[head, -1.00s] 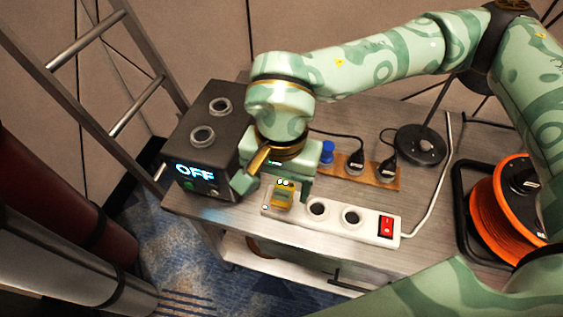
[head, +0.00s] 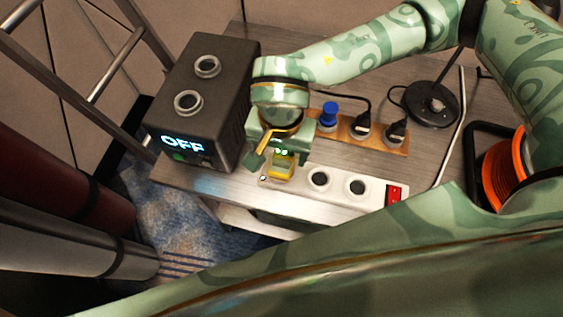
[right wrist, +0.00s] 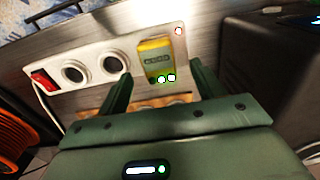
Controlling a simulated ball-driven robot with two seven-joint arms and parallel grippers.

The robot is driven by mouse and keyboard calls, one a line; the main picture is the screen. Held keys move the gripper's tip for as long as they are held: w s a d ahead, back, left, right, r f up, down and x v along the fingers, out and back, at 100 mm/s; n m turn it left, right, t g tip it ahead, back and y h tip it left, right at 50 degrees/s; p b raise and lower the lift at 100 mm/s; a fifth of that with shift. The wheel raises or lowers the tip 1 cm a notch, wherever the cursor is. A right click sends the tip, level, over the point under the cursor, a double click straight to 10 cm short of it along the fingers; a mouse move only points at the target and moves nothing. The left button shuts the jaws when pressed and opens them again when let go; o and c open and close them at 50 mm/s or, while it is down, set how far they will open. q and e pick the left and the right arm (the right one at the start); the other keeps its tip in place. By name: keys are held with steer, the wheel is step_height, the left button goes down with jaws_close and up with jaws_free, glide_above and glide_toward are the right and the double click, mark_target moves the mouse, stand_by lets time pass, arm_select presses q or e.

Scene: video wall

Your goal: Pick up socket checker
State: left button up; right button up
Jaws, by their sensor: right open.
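The socket checker (head: 281,168) is a small yellow device seated in the leftmost socket of the white power strip (head: 338,187). In the right wrist view the checker (right wrist: 155,55) shows a grey panel and small lit lights at one end. My right gripper (head: 281,155) is open at the checker and partly covers it in the head view. In the right wrist view its two fingers (right wrist: 161,84) stand apart, one on each side of the checker's near end, with gaps visible. My left gripper is not in view.
A dark box reading OFF (head: 204,95) stands close left of my right gripper. Behind the strip, a wooden board (head: 343,131) holds a blue plug (head: 329,113) and two black plugs. A red switch (head: 394,194) ends the strip. An orange cable reel (head: 500,172) stands right.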

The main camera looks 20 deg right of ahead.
mark_target(282, 161)
step_height(282, 161, down, 5)
steer(key=shift+d+f+b, duration=0.1)
steer(key=shift+b, duration=0.6)
steer(key=shift+s, duration=0.1)
steer(key=shift+c, duration=0.4)
steer(key=c, duration=1.1)
